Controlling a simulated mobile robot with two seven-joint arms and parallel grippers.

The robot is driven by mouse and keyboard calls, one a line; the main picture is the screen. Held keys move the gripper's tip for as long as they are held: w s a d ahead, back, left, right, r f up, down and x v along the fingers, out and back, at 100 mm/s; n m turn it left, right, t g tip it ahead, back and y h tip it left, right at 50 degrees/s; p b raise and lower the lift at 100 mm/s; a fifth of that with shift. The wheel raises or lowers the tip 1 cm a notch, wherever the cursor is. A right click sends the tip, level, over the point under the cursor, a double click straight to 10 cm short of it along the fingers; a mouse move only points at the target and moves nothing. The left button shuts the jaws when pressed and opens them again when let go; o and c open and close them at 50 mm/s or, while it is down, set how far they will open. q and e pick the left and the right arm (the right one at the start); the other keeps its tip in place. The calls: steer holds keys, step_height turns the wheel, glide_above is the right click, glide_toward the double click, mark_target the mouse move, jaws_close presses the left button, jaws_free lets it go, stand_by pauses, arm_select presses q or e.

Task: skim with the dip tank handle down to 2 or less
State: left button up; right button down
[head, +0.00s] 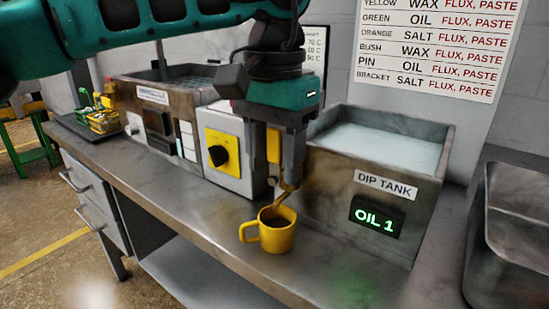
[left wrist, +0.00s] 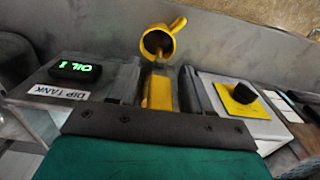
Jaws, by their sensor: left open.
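The dip tank (head: 373,182), filled with pale liquid, stands on the bench at the right. Its green display (head: 376,217) reads OIL 1, and this also shows in the left wrist view (left wrist: 75,69). My left gripper (head: 284,183) points down in front of the tank's left side, open. A yellow handle (head: 273,147) is between its fingers; it also shows in the left wrist view (left wrist: 159,92). A thin bent yellow-brown piece (head: 287,188) extends below it toward a yellow mug (head: 278,236). The mug stands upright on the bench. Whether the piece touches the mug is unclear.
A control box with a yellow panel and black knob (head: 219,154) stands left of my gripper. A second tank (head: 162,98) is farther left. A metal sink (head: 515,235) is at the right edge. A wall chart (head: 437,45) hangs behind. The front bench strip is mostly clear.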

arm_select(q)
jaws_close()
stand_by(0.4)
